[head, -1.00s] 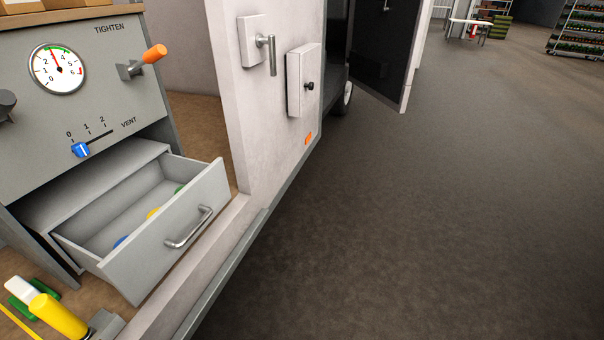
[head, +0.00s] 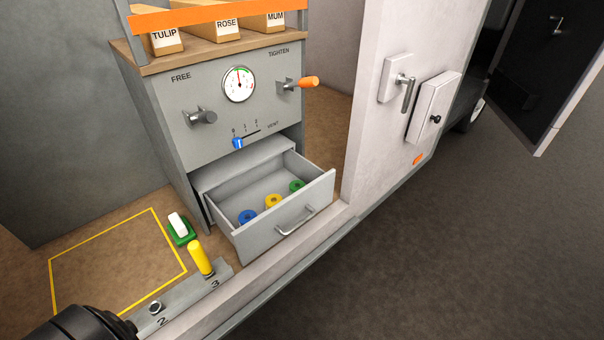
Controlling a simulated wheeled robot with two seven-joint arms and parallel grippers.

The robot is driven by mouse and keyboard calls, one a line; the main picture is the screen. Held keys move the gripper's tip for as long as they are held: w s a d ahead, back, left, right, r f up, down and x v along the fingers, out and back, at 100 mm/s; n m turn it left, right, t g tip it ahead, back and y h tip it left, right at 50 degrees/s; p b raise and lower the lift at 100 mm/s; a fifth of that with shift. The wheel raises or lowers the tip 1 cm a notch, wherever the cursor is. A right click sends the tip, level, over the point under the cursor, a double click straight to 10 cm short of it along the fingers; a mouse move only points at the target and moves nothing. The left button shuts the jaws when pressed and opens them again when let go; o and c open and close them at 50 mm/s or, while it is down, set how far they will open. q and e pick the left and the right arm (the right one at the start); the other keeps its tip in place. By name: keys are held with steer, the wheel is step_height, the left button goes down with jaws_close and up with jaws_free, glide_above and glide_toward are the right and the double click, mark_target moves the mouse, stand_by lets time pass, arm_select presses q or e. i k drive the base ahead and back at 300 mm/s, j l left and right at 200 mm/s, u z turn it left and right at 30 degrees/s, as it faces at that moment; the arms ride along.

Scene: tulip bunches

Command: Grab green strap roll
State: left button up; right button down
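The green strap roll (head: 297,186) is a small ring lying in the open drawer (head: 311,209), at the right end of a row. A yellow roll (head: 274,201) lies in the middle and a blue roll (head: 247,216) at the left. The green roll stands apart from the drawer front and is not covered. A dark rounded part, likely one of my arms, shows at the bottom left edge. Neither gripper's fingers are in view.
The drawer's handle (head: 297,221) faces the open floor. A cabinet (head: 225,93) with a dial, knobs and an orange-handled lever stands above it. A yellow post (head: 200,258) rises from a numbered rail at the front. A white wall panel (head: 375,130) stands to the right.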

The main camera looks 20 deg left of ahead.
mark_target(294, 186)
steer(key=u, duration=0.85)
